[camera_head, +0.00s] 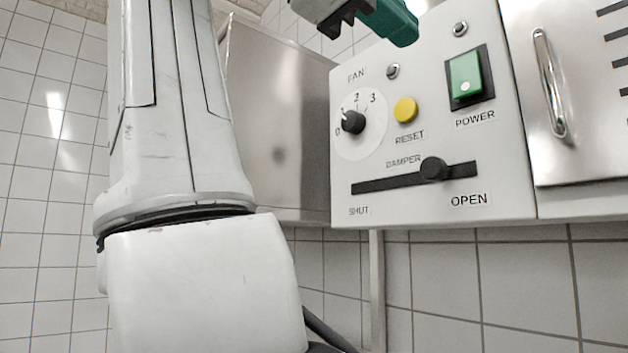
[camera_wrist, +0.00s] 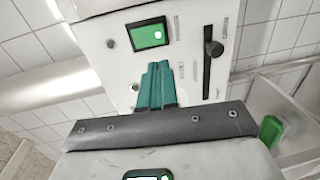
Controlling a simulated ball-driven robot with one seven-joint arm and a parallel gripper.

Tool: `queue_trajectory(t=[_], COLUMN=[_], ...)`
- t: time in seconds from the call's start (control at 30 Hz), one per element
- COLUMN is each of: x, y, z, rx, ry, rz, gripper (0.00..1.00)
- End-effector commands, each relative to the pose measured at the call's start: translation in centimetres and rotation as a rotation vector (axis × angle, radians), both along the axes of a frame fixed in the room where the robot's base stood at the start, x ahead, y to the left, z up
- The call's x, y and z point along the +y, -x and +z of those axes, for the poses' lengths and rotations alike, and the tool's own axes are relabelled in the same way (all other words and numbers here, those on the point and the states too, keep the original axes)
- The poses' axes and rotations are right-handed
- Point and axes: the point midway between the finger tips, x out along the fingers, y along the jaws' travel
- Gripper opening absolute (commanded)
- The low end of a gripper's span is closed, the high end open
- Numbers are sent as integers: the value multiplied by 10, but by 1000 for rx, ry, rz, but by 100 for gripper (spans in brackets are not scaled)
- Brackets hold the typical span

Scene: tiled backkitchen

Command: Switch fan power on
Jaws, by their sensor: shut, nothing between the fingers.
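The POWER switch (camera_head: 466,74) is a green rocker in a black frame at the upper right of the pale control panel (camera_head: 500,150). A white dot shows on its lower part; I cannot tell which way it is tilted. It also shows in the wrist view (camera_wrist: 148,36), just beyond the fingertips. My gripper (camera_head: 405,30) has teal fingers and is at the top of the head view, up and left of the switch. In the wrist view the fingers (camera_wrist: 158,68) are together and empty, pointing at the panel. I see no contact with the switch.
The panel also has a FAN dial knob (camera_head: 352,122), a yellow RESET button (camera_head: 405,110), a DAMPER slider (camera_head: 433,169) toward OPEN and two small round fittings. A steel door with a handle (camera_head: 549,83) is at the right. A steel box (camera_head: 275,120) stands left of the panel.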

Motion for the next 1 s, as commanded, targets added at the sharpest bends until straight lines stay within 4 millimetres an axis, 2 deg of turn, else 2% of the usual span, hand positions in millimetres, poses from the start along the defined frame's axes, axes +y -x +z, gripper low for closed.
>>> queue_trajectory(t=[0.3,0.53,0.7,1.0], x=[-51,-82,-94,-98], y=[-37,-59,-69,-72], z=[-9,-13,-15,-16], rx=[1,2,2,2], ry=[-1,-1,0,0], rz=[-2,-1,1,1], gripper=[0,0,0,0])
